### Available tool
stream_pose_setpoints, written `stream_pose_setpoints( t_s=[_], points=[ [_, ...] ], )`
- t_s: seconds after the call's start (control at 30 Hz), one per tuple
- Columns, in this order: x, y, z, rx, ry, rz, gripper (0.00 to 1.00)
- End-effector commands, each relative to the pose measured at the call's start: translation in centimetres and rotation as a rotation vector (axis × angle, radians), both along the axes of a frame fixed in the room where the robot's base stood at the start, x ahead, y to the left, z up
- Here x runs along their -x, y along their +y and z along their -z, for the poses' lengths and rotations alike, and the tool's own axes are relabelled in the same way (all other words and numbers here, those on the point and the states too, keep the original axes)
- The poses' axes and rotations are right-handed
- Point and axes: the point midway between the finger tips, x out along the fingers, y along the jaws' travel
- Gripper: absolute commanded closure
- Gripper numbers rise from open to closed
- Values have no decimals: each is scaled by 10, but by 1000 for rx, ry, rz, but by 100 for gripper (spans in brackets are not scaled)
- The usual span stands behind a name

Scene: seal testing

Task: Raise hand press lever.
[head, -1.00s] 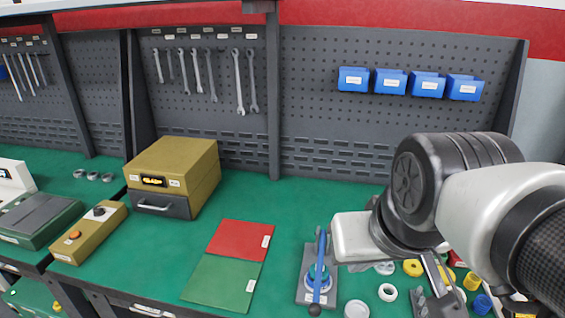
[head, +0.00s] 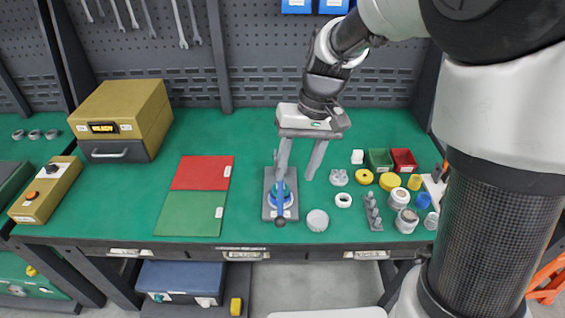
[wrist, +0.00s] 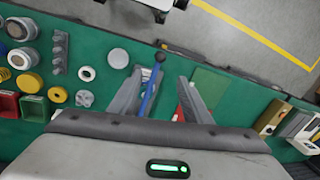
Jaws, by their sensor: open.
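The hand press (head: 268,207) stands on the green bench top near its front edge, with a grey base and a blue round body. Its blue lever (wrist: 152,90) ends in a black ball knob (head: 281,222) that points to the front edge. My gripper (head: 295,178) reaches down over the press from behind, open and empty. In the wrist view the lever lies between the two spread fingers (wrist: 160,76), nearer the left one. I cannot tell whether that finger touches it. In the head view the left finger hides part of the press.
Left of the press lie a red mat (head: 200,172) and a green mat (head: 190,212). A white disc (head: 317,220), a white ring (head: 343,200) and a grey peg rack (head: 372,212) stand close on the right. Several caps and small bins crowd farther right.

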Motion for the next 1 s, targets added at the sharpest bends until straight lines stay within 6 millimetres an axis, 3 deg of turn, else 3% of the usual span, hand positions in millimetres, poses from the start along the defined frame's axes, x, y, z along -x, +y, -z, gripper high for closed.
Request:
stream_pose_setpoints(
  t_s=[0.17,0.7,1.0],
  points=[
    [2,5,27,1,4,0,56],
    [6,26,139,2,4,-1,56],
    [6,32,165,1,0,-1,56]
  ],
)
